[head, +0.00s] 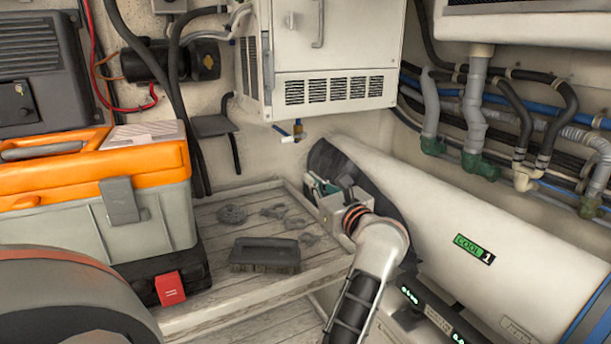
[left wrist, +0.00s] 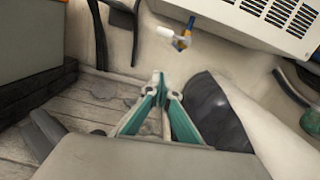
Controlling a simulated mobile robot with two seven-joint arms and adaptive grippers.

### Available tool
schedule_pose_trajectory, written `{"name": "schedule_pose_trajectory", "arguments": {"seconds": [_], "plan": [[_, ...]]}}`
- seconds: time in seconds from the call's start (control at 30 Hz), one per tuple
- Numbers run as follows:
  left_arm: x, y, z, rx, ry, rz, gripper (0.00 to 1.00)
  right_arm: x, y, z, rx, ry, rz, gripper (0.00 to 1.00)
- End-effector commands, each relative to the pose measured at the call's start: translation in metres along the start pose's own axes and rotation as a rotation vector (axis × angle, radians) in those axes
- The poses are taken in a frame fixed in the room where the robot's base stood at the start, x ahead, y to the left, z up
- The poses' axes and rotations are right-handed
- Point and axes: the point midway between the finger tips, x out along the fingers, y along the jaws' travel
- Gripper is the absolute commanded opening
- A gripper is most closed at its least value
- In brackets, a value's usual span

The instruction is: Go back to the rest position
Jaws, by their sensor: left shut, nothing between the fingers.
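My left gripper (head: 313,184) is at the end of the arm that comes up from the bottom, right of centre. It is above the right end of the slatted wooden shelf (head: 215,292), next to the dark end of the big white cylinder (head: 440,205). In the left wrist view its teal fingers (left wrist: 160,84) are together with nothing between them. They point at the wall below the white cabinet. My right gripper is not in view.
A valve with a blue handle (head: 283,131) hangs under the white cabinet (head: 335,50). A grey brush-like block (head: 265,254) and coiled dark pieces (head: 232,214) lie on the shelf. An orange and grey toolbox (head: 95,190) stands left. Pipes (head: 475,105) run along the right wall.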

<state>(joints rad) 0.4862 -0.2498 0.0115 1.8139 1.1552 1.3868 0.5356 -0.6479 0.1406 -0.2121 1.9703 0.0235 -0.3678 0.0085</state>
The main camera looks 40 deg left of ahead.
Motion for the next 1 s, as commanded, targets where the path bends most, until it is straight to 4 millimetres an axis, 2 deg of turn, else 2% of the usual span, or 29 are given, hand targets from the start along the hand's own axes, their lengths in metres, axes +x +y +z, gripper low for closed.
{"name": "schedule_pose_trajectory", "arguments": {"seconds": [0.13, 0.73, 0.87, 0.97, 1.0], "plan": [[-0.006, 0.0, 0.0, -0.001, 0.001, 0.001, 0.0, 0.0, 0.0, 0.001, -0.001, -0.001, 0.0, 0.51], [-0.006, 0.002, 0.0, 0.021, -0.014, -0.001, 0.0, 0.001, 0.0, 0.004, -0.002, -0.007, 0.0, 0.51], [-0.01, 0.009, 0.0, 0.195, -0.138, -0.016, 0.0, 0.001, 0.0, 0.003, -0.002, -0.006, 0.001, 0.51], [-0.027, 0.009, 0.0, 0.475, -0.332, -0.051, 0.0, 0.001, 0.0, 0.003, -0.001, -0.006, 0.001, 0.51], [-0.039, 0.007, -0.003, 0.613, -0.426, -0.071, 0.0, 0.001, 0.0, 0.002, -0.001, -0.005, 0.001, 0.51]]}}
